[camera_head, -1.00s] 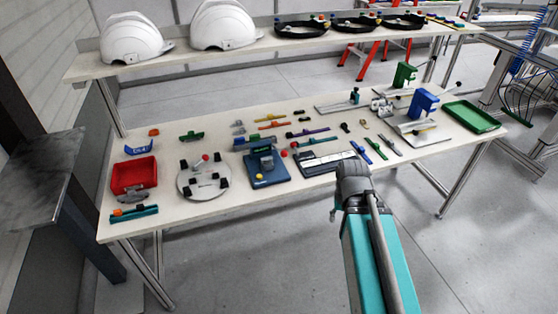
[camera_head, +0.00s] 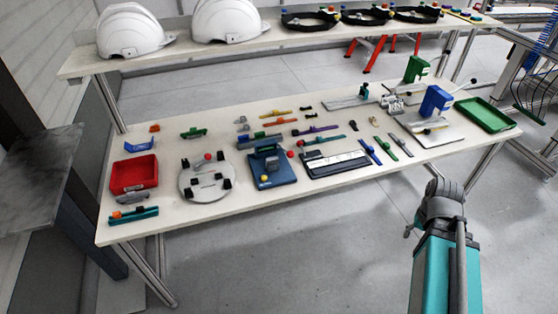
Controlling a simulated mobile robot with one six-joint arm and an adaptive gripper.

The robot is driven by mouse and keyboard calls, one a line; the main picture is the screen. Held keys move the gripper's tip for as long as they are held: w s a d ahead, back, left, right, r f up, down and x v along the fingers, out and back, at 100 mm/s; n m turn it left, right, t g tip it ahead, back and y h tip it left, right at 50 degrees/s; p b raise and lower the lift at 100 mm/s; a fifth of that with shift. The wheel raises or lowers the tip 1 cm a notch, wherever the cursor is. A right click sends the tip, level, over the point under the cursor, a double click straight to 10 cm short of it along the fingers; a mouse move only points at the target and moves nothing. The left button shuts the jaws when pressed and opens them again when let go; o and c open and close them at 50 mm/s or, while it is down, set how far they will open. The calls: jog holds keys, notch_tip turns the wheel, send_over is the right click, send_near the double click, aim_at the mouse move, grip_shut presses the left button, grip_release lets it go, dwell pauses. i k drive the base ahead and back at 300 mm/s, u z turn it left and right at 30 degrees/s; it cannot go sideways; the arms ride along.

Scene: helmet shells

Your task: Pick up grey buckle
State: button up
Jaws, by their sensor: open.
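Several small parts lie at the back middle of the workbench. A small grey piece (camera_head: 241,120) among them looks like the grey buckle, but it is too small to be sure. It lies flat, left of a yellow strip (camera_head: 277,115). My gripper (camera_head: 417,226) is at the grey end of my arm, at the right, in front of the bench. It is apart from all the parts. Its fingers are mostly hidden behind the wrist, and nothing shows in it.
A blue fixture (camera_head: 268,170), a round plate (camera_head: 205,193) and a black-and-white tray (camera_head: 335,166) occupy the bench front. A red bin (camera_head: 134,175) is left, a green tray (camera_head: 482,114) right. White helmet shells (camera_head: 132,33) stand on the upper shelf. Floor before the bench is clear.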

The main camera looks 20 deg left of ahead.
aim_at(272, 162)
jog(key=k, duration=1)
jog(key=u, duration=1.3)
jog(key=i, duration=1)
